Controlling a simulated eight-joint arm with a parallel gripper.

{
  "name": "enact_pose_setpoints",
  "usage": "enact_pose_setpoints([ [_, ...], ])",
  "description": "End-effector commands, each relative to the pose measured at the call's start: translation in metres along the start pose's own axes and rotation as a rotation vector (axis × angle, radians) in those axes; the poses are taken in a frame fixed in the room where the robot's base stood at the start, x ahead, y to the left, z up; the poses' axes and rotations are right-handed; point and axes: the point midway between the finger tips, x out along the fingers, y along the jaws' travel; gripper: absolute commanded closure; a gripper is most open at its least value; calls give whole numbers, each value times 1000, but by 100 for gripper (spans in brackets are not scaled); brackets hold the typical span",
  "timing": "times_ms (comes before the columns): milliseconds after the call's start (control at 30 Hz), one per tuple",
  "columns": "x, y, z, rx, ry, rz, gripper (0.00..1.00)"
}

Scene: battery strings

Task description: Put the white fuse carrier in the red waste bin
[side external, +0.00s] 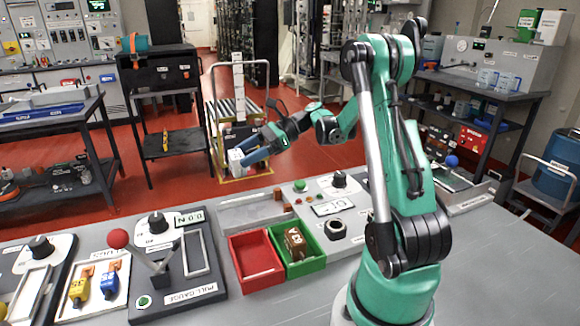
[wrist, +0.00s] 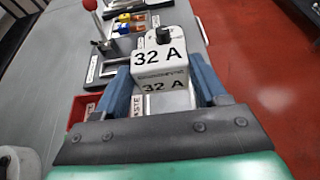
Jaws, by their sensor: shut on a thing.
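The white fuse carrier (wrist: 150,62), marked 32 A, is between the two blue fingers of my gripper (wrist: 162,78) in the wrist view. My gripper (side external: 248,156) is shut on it. In the side view the white carrier (side external: 236,163) shows at the fingertips, held in the air above and behind the bench. The red waste bin (side external: 256,272) stands on the bench, below the gripper in the picture, and looks empty. In the wrist view part of the red bin (wrist: 77,107) shows at the left, partly hidden by my left finger.
A green bin (side external: 311,265) holding a brown block (side external: 295,243) adjoins the red bin. Left of it are a pull gauge (side external: 180,297) and a red-knobbed lever (side external: 118,239). A panel with knobs (side external: 337,228) lies to the right. Open red floor (side external: 180,183) lies behind the bench.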

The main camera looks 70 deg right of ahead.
Motion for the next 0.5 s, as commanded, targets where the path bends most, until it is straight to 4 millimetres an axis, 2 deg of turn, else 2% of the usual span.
enact_pose_setpoints([
  [33, 4, 1, -9, 0, -1, 0, 94],
  [167, 10, 4, -22, 0, -1, 0, 94],
  [500, 11, 4, -24, 0, -1, -1, 94],
])
